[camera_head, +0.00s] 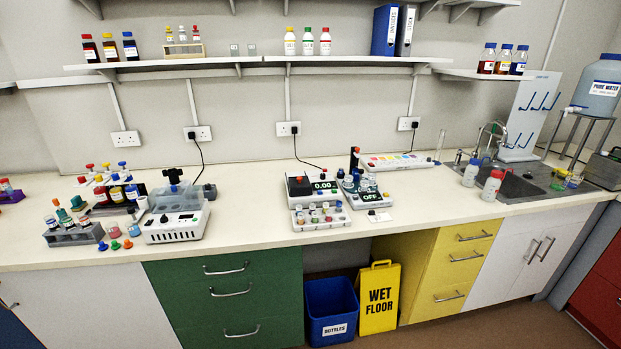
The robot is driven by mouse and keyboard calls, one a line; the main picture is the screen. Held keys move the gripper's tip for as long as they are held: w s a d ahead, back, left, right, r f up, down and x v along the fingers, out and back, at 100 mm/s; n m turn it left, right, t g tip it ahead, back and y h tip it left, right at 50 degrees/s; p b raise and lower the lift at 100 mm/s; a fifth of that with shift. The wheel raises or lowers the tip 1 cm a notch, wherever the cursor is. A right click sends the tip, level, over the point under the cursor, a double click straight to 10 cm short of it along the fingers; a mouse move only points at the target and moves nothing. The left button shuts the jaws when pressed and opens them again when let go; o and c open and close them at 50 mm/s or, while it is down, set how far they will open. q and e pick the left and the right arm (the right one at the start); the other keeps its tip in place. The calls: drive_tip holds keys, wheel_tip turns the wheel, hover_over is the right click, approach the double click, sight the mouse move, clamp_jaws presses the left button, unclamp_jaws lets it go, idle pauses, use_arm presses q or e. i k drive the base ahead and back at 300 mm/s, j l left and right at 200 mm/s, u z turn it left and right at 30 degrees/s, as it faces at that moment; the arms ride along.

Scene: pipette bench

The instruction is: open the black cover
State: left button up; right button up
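Neither of my grippers is in view. A white bench device (175,235) stands left of the middle of the counter. A dark upright part with a black knob-like top (173,176) rises from its back; I cannot tell whether this is a cover or how it is hinged. A white balance (325,188) reading 0.00 stands further right. A black square piece (299,186) lies on its left half; I cannot tell whether it is a plate or a cover.
Racks of colored bottles and a grey tube rack (75,234) stand left of the device. A device reading OFF (366,194) is beside the balance. A sink (510,185) is at the right. The shelf (260,62) overhangs the back. Counter between the devices is clear.

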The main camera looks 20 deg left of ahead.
sight(296, 181)
drive_tip(key=i+l+u, duration=0.25)
drive_tip(key=i+l, duration=0.35)
drive_tip(key=i, duration=0.15)
